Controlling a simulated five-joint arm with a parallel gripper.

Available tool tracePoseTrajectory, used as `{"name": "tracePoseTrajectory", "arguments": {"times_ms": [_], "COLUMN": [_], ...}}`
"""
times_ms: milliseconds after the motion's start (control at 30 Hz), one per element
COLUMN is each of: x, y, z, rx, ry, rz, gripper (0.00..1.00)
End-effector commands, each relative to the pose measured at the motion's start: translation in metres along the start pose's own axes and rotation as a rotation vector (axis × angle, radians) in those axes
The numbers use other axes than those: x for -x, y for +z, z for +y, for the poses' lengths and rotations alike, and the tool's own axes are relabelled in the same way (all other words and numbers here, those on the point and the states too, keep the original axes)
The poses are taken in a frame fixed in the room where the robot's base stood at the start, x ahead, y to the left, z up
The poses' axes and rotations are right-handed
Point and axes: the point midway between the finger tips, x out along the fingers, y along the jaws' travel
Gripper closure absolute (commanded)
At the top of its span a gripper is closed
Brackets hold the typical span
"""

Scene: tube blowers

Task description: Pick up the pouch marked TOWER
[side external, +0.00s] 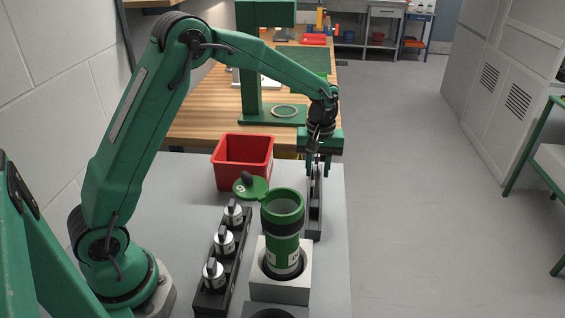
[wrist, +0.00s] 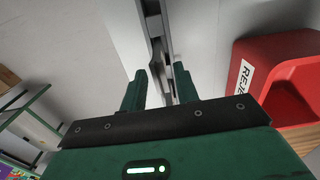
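I cannot read the word TOWER anywhere, and no pouch can be made out clearly. My gripper (side external: 317,172) points down over the far end of a narrow dark rack (side external: 315,222) at the table's right side. Thin grey, flat pieces stand in this rack; whether they are pouches I cannot tell. In the wrist view, the two green fingers of my gripper (wrist: 160,92) are apart, with the narrow dark and grey rack (wrist: 155,28) running between them. The gripper's body hides part of the rack. I see nothing clearly clamped.
A red bin (side external: 242,160) stands left of my gripper; it shows at right in the wrist view (wrist: 256,62). A green open tube (side external: 283,235) stands in a white block (side external: 280,290). A black rack (side external: 222,275) holds several metal pieces. A wooden bench (side external: 200,115) lies behind.

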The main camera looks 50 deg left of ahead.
Motion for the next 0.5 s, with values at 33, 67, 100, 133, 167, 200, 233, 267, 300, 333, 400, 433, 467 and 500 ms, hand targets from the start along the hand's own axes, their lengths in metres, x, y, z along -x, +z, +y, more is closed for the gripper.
{"name": "tracePoseTrajectory", "arguments": {"times_ms": [33, 67, 100, 133, 167, 200, 233, 267, 300, 333, 400, 433, 467, 500], "x": [0.0002, 0.0002, 0.0002, 0.0002, 0.0002, 0.0002, 0.0002, 0.0004, 0.0004, 0.0004, 0.0004, 0.0004, 0.0006, 0.001], "y": [-0.0001, 0.0, 0.0, 0.0, 0.0, -0.0001, -0.0001, -0.0001, -0.0001, -0.0001, -0.0001, -0.0001, -0.0001, -0.0002], "z": [0.0, 0.0, 0.0, 0.0, 0.0001, 0.0, 0.0, 0.0001, 0.0001, 0.0001, 0.0001, 0.0001, 0.0001, 0.0001], "rx": [0.0, 0.0, 0.0, 0.0, 0.0, 0.0, 0.0, 0.0, 0.0, 0.0, 0.0, 0.0, 0.0, 0.0], "ry": [0.0, 0.0, 0.0, 0.0, 0.0, 0.0, 0.0, 0.001, 0.001, 0.001, 0.001, 0.001, 0.001, 0.001], "rz": [0.0, 0.0, 0.0, 0.0, 0.0, 0.0, 0.0, 0.0, 0.0, 0.0, 0.001, 0.001, 0.001, 0.001], "gripper": [0.8, 0.86, 0.93, 0.99, 1.0, 1.0, 1.0, 1.0, 1.0, 1.0, 1.0, 1.0, 1.0, 1.0]}}
